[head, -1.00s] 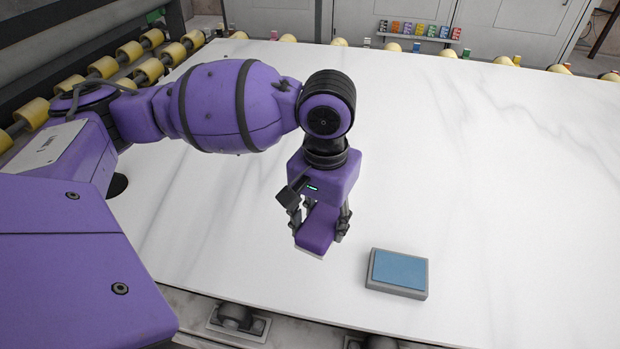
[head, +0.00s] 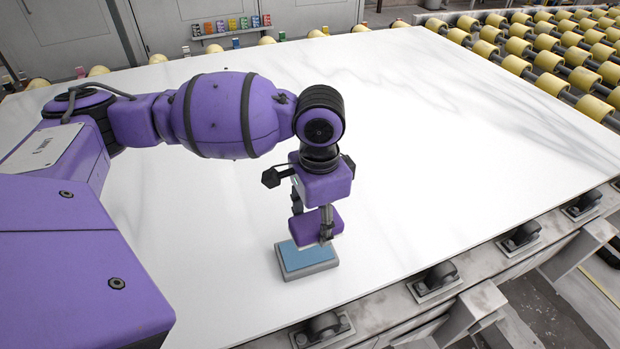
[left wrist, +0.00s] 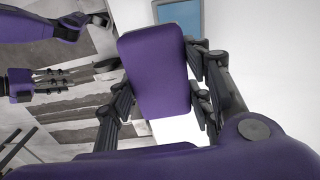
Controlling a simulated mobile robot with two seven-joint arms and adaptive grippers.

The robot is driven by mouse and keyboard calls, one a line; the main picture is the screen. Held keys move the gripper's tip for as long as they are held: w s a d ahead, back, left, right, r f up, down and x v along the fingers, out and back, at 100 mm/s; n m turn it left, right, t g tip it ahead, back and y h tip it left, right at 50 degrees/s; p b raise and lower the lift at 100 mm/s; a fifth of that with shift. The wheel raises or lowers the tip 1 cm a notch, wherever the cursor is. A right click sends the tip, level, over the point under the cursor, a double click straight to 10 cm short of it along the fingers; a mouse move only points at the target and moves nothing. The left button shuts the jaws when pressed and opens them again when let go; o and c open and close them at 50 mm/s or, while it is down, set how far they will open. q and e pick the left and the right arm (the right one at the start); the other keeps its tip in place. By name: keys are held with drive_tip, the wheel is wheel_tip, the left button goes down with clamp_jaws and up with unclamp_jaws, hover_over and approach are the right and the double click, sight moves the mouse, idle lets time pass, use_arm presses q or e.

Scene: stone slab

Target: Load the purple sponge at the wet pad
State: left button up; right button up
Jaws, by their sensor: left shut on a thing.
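My left gripper (head: 314,222) is shut on the purple sponge (head: 308,228). In the left wrist view the sponge (left wrist: 155,72) sits between the fingers (left wrist: 160,85). The wet pad (head: 306,260) is a grey tray with a blue top, lying on the white slab near its front edge. In the head view the sponge is over the far part of the pad; I cannot tell whether they touch. In the left wrist view the pad's blue top (left wrist: 181,14) shows just beyond the sponge, partly hidden by it. My right gripper (left wrist: 45,82) shows at the left of the left wrist view, its fingers close to each other.
The white stone slab (head: 430,150) is broad and mostly clear. Yellow rollers (head: 550,60) lie beyond it at the right. Clamps and a metal frame (head: 440,285) run along the front edge. Small coloured items (head: 230,25) stand on a rack at the back.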

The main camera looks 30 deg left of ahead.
use_arm(q)
drive_tip(key=a+f+m, duration=0.1)
drive_tip(key=f+m, duration=0.1)
drive_tip(key=m, duration=0.3)
drive_tip(key=w+a+f+m+p, duration=0.1)
drive_tip(key=f+m, duration=0.1)
drive_tip(key=m, duration=0.4)
drive_tip(key=a+f+m, duration=0.1)
drive_tip(key=f+m, duration=0.2)
drive_tip(key=m, duration=0.3)
drive_tip(key=shift+w+a, duration=0.3)
drive_tip(key=shift+w, duration=0.1)
drive_tip(key=shift+f, duration=0.6)
wheel_tip(320, 180, down, 4)
drive_tip(key=shift+r+b, duration=0.25)
drive_tip(key=shift+b, duration=0.75)
drive_tip(key=shift+f, duration=0.45)
drive_tip(key=shift+r, duration=0.1)
use_arm(e)
drive_tip(key=shift+d+f, duration=0.25)
drive_tip(key=shift+f, duration=0.2)
drive_tip(key=shift+s+d+f, duration=0.15)
drive_tip(key=shift+s+f, duration=0.05)
drive_tip(key=shift+s, duration=0.2)
